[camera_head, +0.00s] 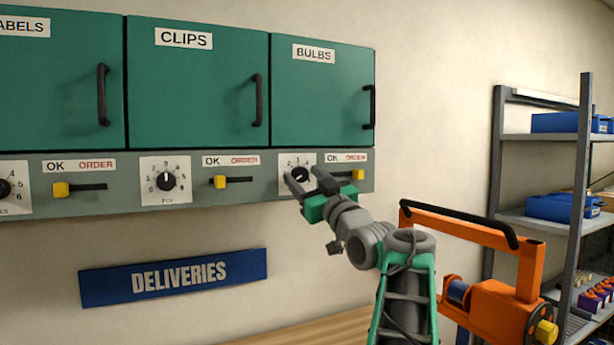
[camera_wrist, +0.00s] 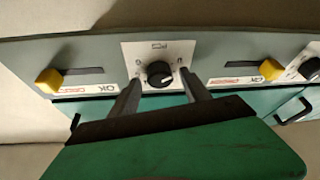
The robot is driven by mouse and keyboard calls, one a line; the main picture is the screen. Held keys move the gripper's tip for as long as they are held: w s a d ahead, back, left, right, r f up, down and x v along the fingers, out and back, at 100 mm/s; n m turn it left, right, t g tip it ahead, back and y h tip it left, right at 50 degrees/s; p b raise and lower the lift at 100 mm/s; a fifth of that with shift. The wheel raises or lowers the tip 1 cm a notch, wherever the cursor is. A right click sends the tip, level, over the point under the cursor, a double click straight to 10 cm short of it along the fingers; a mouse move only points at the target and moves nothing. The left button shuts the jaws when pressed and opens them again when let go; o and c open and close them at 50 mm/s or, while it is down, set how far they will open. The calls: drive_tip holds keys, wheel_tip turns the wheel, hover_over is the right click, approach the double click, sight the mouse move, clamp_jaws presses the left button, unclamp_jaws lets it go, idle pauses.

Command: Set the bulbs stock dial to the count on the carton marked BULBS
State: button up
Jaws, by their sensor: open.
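The bulbs stock dial (camera_head: 300,174) is a round black knob on a white numbered plate, under the shut green door marked BULBS (camera_head: 314,95). The dial also shows in the wrist view (camera_wrist: 160,74), upside down. My gripper (camera_head: 305,176) is open at the dial. In the wrist view my gripper (camera_wrist: 160,83) has one finger on each side of the knob, with gaps showing. I cannot read the knob's setting, as the fingers cover part of the plate and the numbers are small. No carton marked BULBS is in view.
Right of the dial is a yellow slider (camera_head: 358,174) at the ORDER end. To the left are the clips slider (camera_head: 220,181) and clips dial (camera_head: 166,181). A blue DELIVERIES sign (camera_head: 174,277) is below. Shelves (camera_head: 545,135) with blue bins stand right.

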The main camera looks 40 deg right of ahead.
drive_tip(key=shift+c, duration=0.4)
clamp_jaws()
drive_tip(key=shift+s+d, duration=0.1)
drive_tip(key=shift+d, duration=0.1)
drive_tip(key=shift+a, duration=0.25)
drive_tip(key=shift+m, duration=0.3)
